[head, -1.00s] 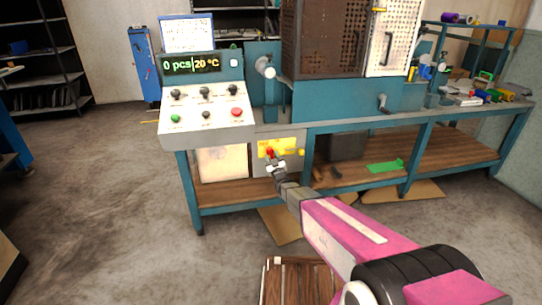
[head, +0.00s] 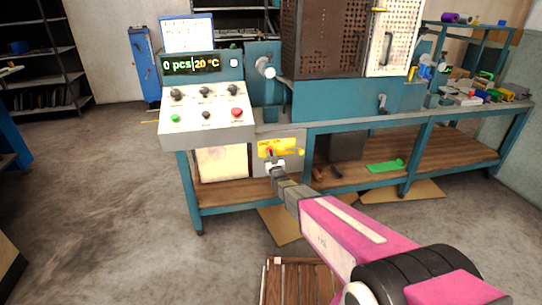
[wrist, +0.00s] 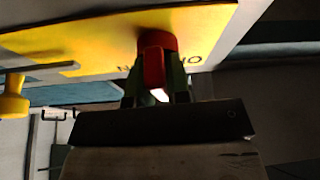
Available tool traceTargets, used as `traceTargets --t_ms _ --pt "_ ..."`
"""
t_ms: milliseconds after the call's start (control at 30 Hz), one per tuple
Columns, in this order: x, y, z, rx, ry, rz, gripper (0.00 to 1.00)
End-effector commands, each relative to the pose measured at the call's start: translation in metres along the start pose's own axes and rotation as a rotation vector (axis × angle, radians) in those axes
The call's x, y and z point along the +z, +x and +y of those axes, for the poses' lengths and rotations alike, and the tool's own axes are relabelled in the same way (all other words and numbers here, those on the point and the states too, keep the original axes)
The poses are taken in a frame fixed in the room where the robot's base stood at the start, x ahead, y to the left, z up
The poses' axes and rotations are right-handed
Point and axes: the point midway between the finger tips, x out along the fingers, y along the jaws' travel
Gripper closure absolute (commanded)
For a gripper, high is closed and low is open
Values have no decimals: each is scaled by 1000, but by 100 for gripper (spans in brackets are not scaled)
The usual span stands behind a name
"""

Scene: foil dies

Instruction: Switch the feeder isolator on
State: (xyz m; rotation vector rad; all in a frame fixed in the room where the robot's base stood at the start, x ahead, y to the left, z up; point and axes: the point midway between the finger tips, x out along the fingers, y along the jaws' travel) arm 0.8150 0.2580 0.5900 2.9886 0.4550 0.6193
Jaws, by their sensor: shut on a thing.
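The feeder isolator is a yellow plate (head: 287,145) on a grey box below the bench top, next to the control console. Its red handle (head: 269,151) is small in the head view and partly hidden by my gripper (head: 273,162). In the wrist view the red handle (wrist: 154,62) stands out from the yellow plate (wrist: 95,42), between the fingers of my gripper (wrist: 155,88). My gripper is shut on the handle. Dark letters beside the handle appear upside down in the wrist view and are partly covered. The handle's exact switch position is hard to tell.
A yellow knob (wrist: 14,102) sits beside the plate. The sloped console (head: 207,110) with several knobs and buttons overhangs at the left. Its display (head: 195,65) reads 0 pcs, 20 °C. A wooden shelf (head: 235,193) lies below. Open floor extends to the left.

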Motion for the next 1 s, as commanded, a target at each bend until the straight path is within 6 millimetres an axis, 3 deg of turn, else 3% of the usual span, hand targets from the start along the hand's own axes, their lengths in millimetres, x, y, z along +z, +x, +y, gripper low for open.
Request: traceTargets --t_ms 200,467,500,567,867,1000 --pt "0 0 0 49 118 -1 100" --pt "0 0 0 50 123 -1 100" --pt "0 0 0 50 123 -1 73" --pt "0 0 0 50 122 -1 57" --pt "0 -2 0 49 120 0 57" --pt "-1 -14 -1 49 119 -1 57"
